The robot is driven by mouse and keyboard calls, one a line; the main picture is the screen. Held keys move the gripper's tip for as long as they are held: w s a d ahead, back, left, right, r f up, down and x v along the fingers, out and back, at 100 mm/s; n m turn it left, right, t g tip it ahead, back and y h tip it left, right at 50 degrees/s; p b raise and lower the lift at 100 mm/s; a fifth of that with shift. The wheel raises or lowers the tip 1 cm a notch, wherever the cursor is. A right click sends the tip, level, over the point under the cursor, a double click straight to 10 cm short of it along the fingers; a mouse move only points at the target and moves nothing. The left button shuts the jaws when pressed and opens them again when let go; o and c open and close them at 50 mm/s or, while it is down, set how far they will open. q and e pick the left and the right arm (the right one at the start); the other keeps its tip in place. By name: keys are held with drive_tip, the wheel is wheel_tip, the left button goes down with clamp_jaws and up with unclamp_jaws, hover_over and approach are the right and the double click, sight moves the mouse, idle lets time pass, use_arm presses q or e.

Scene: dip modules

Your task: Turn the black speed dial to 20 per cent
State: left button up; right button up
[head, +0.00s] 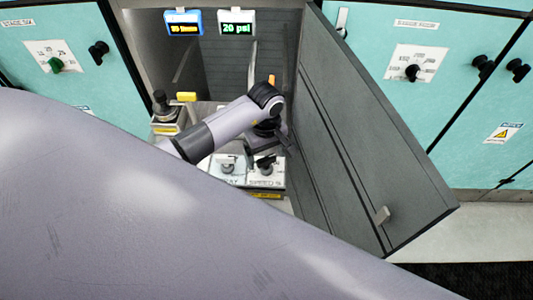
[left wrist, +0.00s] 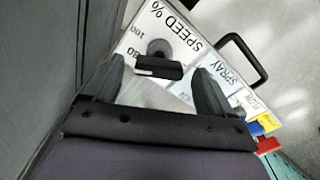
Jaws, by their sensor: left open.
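The black speed dial (head: 266,162) sits on a white panel labelled SPEED inside the open cabinet. In the left wrist view the dial (left wrist: 157,64) shows its knob and a flat black bar, with SPEED %, 100 and 80 printed beside it. My left gripper (left wrist: 158,72) is open, its two dark fingers on either side of the dial's bar, with no clear contact. In the head view the gripper (head: 276,138) is dark and partly hidden by my arm, just above the dial. The dial's pointer setting cannot be read. My right gripper is not in view.
The SPRAY dial (head: 228,164) is close by on the left. The grey cabinet door (head: 350,130) stands open to the right. A black handle (left wrist: 248,58) borders the panel. Two displays (head: 183,23) (head: 237,24) are at the back; one reads 20 psi. My arm covers much of the foreground.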

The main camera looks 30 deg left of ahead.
use_arm(q)
drive_tip(key=shift+f, duration=0.35)
drive_tip(key=c, duration=1.1)
drive_tip(key=shift+o, duration=0.2)
